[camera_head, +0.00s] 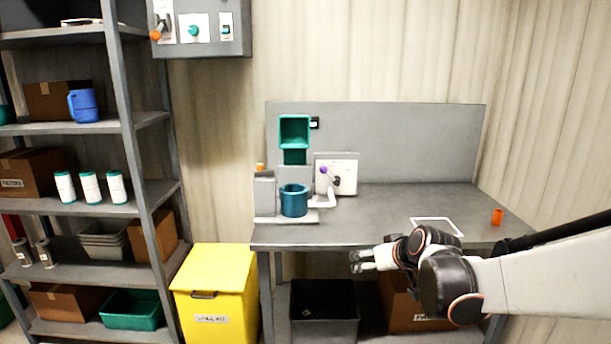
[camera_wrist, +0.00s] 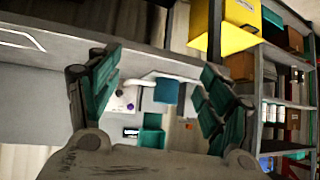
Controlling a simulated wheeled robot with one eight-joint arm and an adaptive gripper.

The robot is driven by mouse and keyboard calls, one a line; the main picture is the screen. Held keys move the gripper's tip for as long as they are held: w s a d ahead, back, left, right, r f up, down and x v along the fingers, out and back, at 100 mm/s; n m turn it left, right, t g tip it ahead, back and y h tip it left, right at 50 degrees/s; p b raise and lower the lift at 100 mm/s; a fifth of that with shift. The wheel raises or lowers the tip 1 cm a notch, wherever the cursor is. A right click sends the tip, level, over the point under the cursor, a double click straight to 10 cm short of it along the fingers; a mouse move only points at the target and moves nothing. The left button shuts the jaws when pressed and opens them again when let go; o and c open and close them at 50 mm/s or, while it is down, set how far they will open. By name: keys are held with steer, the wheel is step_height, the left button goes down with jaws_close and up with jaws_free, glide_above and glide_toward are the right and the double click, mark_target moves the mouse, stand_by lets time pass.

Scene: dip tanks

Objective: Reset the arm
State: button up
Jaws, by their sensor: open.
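My gripper (camera_head: 362,261) is open and empty, held out in front of the grey workbench (camera_head: 395,205) near its front edge. In the wrist view its two green-padded fingers (camera_wrist: 155,88) are spread wide, with the bench beyond them. My arm reaches in from the right side of the head view. On the bench's left part stands a dip station with a teal hopper (camera_head: 294,131) above a blue tank (camera_head: 293,201). The tank also shows between the fingers in the wrist view (camera_wrist: 167,91). A white panel (camera_head: 345,181) with a purple-tipped lever stands beside it.
A yellow bin (camera_head: 225,270) stands left of the bench. Shelves (camera_head: 90,210) with boxes and canisters fill the left. A grey control box (camera_head: 200,35) hangs on the wall.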

steer(key=s+d+r+m+g+h, duration=0.1)
steer(key=s, duration=1.4)
steer(key=s+d+r+m+g+h, duration=0.1)
steer(key=s+h, duration=0.1)
steer(key=s, duration=1.3)
steer(key=shift+s+d+g, duration=0.3)
steer(key=shift+s+d, duration=0.05)
steer(key=shift+d, duration=0.05)
steer(key=shift+r, duration=0.1)
